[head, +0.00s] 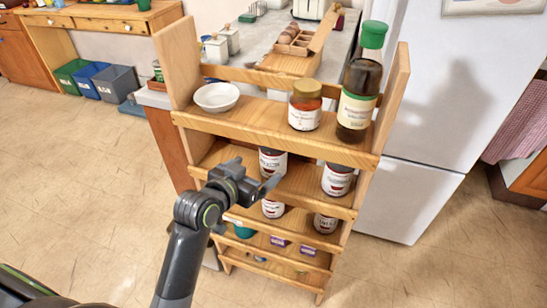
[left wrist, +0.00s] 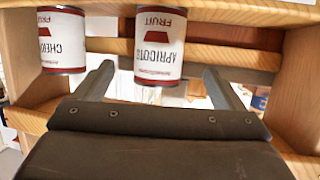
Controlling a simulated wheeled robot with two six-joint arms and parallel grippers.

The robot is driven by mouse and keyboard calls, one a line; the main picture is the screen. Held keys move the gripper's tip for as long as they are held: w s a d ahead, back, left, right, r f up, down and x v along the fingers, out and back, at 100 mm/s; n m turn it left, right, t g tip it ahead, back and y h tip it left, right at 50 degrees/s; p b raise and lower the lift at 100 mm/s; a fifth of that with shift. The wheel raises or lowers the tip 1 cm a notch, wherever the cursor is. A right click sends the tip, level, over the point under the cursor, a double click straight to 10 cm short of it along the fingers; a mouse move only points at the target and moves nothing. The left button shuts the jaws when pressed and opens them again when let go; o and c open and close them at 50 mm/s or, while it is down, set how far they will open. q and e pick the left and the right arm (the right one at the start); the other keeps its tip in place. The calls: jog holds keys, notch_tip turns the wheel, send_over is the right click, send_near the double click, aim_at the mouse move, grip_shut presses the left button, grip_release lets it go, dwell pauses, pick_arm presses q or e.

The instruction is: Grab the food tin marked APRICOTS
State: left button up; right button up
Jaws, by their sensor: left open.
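My left gripper (left wrist: 158,72) is open, with one finger to each side of the tin in the picture; I see no contact. A similar tin whose label begins CHER (left wrist: 62,42) is left of it, outside the fingers. In the head view my left gripper (head: 268,184) is at the front of the wooden rack (head: 225,127), by a tin (head: 272,162) on the second shelf. Labels there are too small to read. My right gripper is out of view.
The second shelf also holds another tin (head: 337,180). Lower tins (head: 272,208) (head: 325,224) stand below. A bowl (head: 216,97), a jar (head: 305,105) and a tall bottle (head: 359,92) are on top. The rack's side boards bound the shelves; floor in front is clear.

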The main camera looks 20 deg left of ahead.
aim_at(266, 160)
pick_arm(q)
jog(key=x, duration=0.4)
jog(key=shift+w, duration=0.1)
jog(key=x, duration=0.2)
jog(key=r+x, duration=0.1)
jog(key=x, duration=0.1)
jog(key=shift+w+d, duration=0.15)
jog(key=shift+w, duration=0.05)
jog(key=shift+w+d+f, duration=0.1)
jog(key=shift+w+f, duration=0.2)
jog(key=shift+w, duration=0.25)
jog(key=shift+r, duration=0.1)
jog(key=c, duration=1.4)
